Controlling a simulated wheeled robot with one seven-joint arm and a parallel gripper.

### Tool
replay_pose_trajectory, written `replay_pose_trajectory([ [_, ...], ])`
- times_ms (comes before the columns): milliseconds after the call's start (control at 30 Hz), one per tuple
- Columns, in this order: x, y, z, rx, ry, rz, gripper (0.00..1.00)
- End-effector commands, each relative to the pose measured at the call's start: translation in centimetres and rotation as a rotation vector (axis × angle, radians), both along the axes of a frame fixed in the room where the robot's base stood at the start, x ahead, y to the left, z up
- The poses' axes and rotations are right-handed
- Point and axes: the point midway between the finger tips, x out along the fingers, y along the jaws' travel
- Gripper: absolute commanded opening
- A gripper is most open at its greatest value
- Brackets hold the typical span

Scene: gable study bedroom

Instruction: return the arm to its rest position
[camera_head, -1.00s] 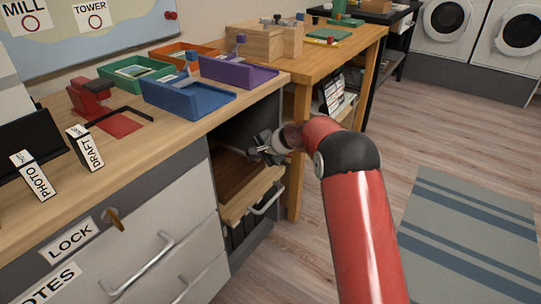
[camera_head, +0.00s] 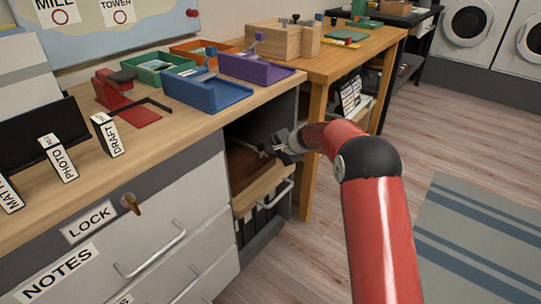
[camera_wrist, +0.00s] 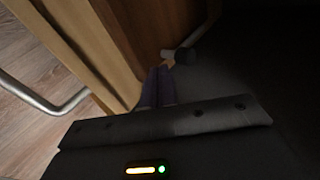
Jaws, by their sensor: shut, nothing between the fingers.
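My gripper (camera_head: 268,149) is at the end of my red arm, in the open cabinet bay above the wooden drawer (camera_head: 262,187). In the wrist view its two dark purple fingers (camera_wrist: 159,82) lie together, shut with nothing between them. They point along the inner side of the wooden drawer front (camera_wrist: 100,50). A small grey cylinder with a pale rod (camera_wrist: 180,55) shows just beyond the fingertips; I cannot tell whether they touch it. The inside of the bay is dark and mostly hidden.
The drawer's metal handle (camera_head: 277,193) sticks out in front. The desk (camera_head: 165,125) above holds a blue tray (camera_head: 206,92), a purple tray (camera_head: 256,68) and a red stapler-like object (camera_head: 113,91). A wooden table (camera_head: 340,62) stands behind. Open floor with a striped rug (camera_head: 480,235) lies right.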

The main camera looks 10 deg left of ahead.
Motion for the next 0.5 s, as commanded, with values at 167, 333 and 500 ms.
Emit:
replay_pose_trajectory([
  [167, -1.7, -2.8, 2.9, 0.000, -0.002, -0.005, 0.00],
  [333, -3.3, -4.8, 5.1, -0.004, -0.001, -0.005, 0.00],
  [500, -4.2, -6.0, 6.4, -0.004, 0.000, -0.005, 0.00],
])
